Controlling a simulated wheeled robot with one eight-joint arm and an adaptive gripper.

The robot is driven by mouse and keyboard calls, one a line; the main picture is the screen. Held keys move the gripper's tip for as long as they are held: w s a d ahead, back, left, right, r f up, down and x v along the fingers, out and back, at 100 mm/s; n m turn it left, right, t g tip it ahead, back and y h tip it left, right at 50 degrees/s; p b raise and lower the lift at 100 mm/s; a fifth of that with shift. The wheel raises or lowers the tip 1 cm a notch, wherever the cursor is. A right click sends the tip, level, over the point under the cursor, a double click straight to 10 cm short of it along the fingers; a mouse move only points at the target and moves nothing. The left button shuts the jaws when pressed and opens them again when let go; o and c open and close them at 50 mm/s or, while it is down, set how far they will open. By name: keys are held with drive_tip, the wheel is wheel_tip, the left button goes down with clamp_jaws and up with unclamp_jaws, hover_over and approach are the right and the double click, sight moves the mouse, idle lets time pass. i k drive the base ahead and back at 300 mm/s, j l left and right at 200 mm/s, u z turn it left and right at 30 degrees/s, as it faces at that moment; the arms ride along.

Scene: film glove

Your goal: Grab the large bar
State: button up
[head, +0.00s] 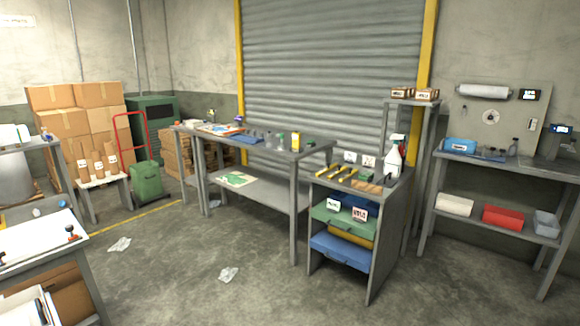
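Several thin yellow-and-black bar-like tools (336,173) lie side by side on top of the grey shelf cart (390,200), right of centre. They are small in the view, and I cannot tell which of them, if any, is the large bar. A flat brown piece (367,187) lies at the cart top's front edge. My gripper is not in view.
A white spray bottle (394,158) stands at the cart top's right. A long grey workbench (262,149) stands left of the cart. Crumpled plastic (228,274) lies on the floor. The concrete floor (190,255) in front is mostly clear.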

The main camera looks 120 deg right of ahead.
sight(321, 172)
drive_tip(key=k+l, duration=0.1)
drive_tip(key=k, duration=0.85)
drive_tip(key=k+l, duration=0.1)
drive_tip(key=k, duration=0.85)
drive_tip(key=k+z, duration=0.1)
drive_tip(key=z, duration=0.8)
drive_tip(key=k+l+z, duration=0.1)
drive_tip(key=z, duration=0.3)
drive_tip(key=k+l+z, duration=0.1)
drive_tip(key=z, duration=2.25)
